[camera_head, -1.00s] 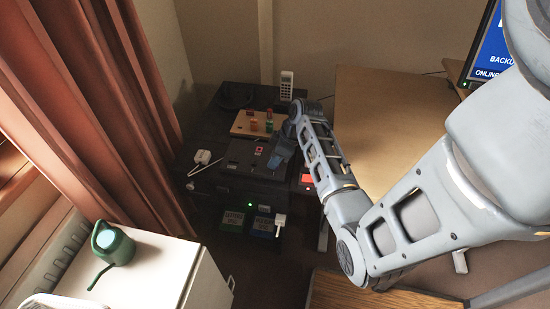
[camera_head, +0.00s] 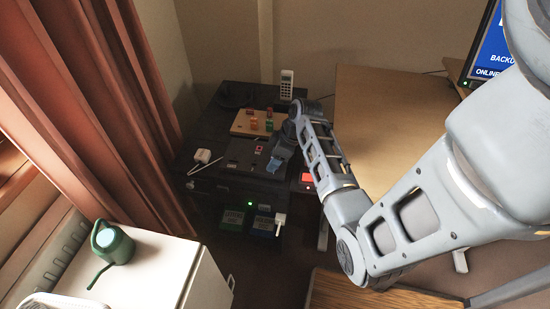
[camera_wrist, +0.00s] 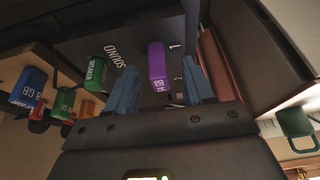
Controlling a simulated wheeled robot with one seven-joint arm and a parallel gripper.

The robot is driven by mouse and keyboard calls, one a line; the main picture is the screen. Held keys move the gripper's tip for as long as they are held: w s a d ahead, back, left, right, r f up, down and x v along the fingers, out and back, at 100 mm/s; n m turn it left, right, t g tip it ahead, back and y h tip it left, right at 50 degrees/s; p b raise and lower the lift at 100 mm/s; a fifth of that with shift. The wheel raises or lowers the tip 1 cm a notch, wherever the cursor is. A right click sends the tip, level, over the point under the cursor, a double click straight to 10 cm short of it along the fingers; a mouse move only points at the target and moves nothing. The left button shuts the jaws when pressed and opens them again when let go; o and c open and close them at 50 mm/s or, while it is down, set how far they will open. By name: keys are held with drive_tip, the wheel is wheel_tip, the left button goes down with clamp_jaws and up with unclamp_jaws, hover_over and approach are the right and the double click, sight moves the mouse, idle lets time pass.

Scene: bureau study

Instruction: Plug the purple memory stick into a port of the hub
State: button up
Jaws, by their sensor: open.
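The purple memory stick (camera_wrist: 156,62), with a GB label on its side, shows between my fingers in the wrist view. My gripper (camera_wrist: 160,88) has its two blue fingers apart, with a gap beside the stick on each side. The stick stands against a dark panel (camera_wrist: 134,48) marked SOUND, 1 and 2, which looks like the hub; its end is near the 1, and I cannot tell if it is seated. A pale socket (camera_wrist: 180,96) is near the 2. In the head view my gripper (camera_head: 279,160) is over the right part of the dark hub (camera_head: 240,156); the stick is not discernible there.
A green SPEAKER plug (camera_wrist: 94,72) and a blue GB stick (camera_wrist: 29,88) are left of my fingers in the wrist view. A wooden board (camera_head: 243,124) with coloured pieces lies behind the hub.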

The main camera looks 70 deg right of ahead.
drive_tip(key=v, duration=0.7)
drive_tip(key=shift+r, duration=0.4)
drive_tip(key=shift+s, duration=0.1)
drive_tip(key=a+f+m+t+h, duration=0.1)
drive_tip(key=a+f+h, duration=0.1)
drive_tip(key=a, duration=0.9)
drive_tip(key=a+f+m+t+h, duration=0.1)
drive_tip(key=a+f+t, duration=0.1)
drive_tip(key=a, duration=0.9)
drive_tip(key=s+a+r+t+y, duration=0.1)
drive_tip(key=s+a+r+t, duration=0.1)
drive_tip(key=s+a+r, duration=0.2)
drive_tip(key=s+a+r+t, duration=0.3)
drive_tip(key=s+a+r, duration=0.1)
drive_tip(key=r, duration=0.6)
drive_tip(key=s+a+r+n+t+y, duration=0.1)
drive_tip(key=s+a+r+t, duration=0.1)
drive_tip(key=s+a+r, duration=0.3)
wheel_tip(320, 180, up, 2)
drive_tip(key=shift+a+r+y, duration=0.2)
drive_tip(key=shift+a+y, duration=0.1)
drive_tip(key=shift+a, duration=0.2)
drive_tip(key=shift+s, duration=0.1)
drive_tip(key=shift+c, duration=0.5)
